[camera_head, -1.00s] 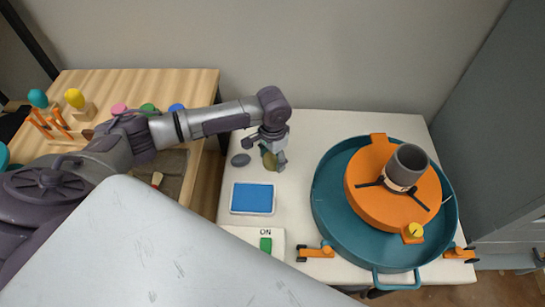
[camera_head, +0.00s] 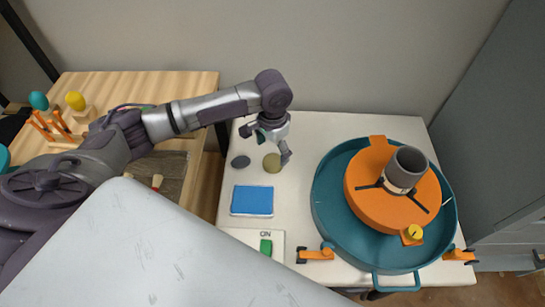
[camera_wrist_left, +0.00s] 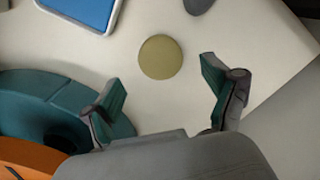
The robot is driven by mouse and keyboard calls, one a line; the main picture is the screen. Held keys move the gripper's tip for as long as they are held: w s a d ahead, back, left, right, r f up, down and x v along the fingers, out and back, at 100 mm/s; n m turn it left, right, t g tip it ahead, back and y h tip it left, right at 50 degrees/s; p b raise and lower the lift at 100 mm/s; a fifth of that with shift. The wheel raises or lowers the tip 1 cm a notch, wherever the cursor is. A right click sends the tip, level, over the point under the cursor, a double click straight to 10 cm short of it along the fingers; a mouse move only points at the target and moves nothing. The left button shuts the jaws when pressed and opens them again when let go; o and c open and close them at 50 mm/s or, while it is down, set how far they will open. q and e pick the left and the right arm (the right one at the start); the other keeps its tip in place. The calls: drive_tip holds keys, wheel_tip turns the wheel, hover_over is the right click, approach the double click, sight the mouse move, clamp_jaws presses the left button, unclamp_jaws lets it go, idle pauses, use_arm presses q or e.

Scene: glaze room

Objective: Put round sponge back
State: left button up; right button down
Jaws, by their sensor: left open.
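The round sponge (camera_head: 272,163) is a small olive-yellow disc lying on the white tabletop (camera_head: 300,125). It also shows in the left wrist view (camera_wrist_left: 160,57), clear of both fingers. A dark grey oval (camera_head: 241,161) lies just left of it, with a gap between them; I cannot tell whether it is an object or a marked spot. My left gripper (camera_head: 266,146) is open and empty above the sponge, its teal-padded fingers spread wide in the left wrist view (camera_wrist_left: 160,82). My right gripper is not in view.
A blue pad in a white tray (camera_head: 251,215) and a switch box (camera_head: 240,239) marked ON sit in front of the sponge. A teal basin (camera_head: 322,222) with an orange disc and grey cylinder stands to the right. A wooden table (camera_head: 190,80) is at the left.

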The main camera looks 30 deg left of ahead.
sight(272, 160)
use_arm(q)
wheel_tip(272, 160, up, 7)
drive_tip(key=shift+f, duration=0.15)
idle(0.6)
